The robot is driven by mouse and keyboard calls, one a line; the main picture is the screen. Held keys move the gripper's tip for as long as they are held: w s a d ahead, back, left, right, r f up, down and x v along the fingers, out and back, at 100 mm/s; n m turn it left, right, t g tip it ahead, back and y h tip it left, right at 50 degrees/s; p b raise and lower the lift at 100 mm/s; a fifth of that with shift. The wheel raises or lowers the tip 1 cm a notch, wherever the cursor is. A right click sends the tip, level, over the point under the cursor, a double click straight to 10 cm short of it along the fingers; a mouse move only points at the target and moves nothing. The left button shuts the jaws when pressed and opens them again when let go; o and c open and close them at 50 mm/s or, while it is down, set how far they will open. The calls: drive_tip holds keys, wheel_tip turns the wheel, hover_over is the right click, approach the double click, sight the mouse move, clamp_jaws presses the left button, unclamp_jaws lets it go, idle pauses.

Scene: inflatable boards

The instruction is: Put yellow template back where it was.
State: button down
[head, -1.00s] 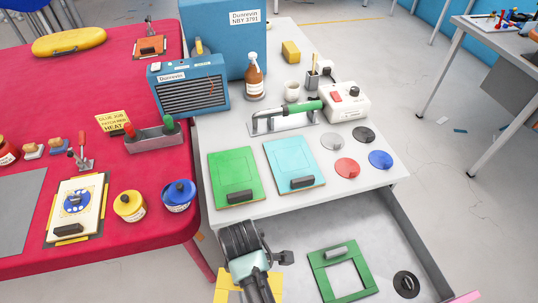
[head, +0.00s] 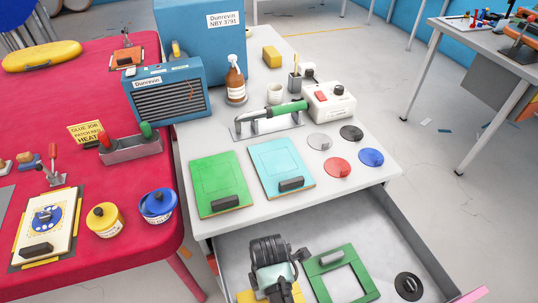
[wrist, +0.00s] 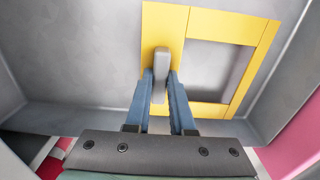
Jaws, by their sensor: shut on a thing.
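The yellow template (wrist: 205,20) is a flat rectangular frame with a square window and a grey handle (wrist: 161,62). My gripper (wrist: 161,80) is shut on that handle, one blue-grey finger on each side. The template is inside the open grey drawer; I cannot tell whether it touches the drawer floor (wrist: 85,70). In the head view my gripper (head: 273,278) is at the bottom, with only a bit of yellow showing beside it. My wrist hides most of the template there.
A green frame template (head: 364,275) lies in the drawer just right of my gripper. A black disc (head: 408,286) with a knob lies farther right. The drawer wall (head: 420,235) bounds the right side. The counter (head: 230,225) above holds a green board (head: 221,178) and a cyan board (head: 280,160).

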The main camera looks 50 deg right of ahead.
drive_tip(key=shift+f, duration=0.85)
drive_tip(key=shift+f, duration=0.15)
drive_tip(key=c, duration=0.8)
unclamp_jaws()
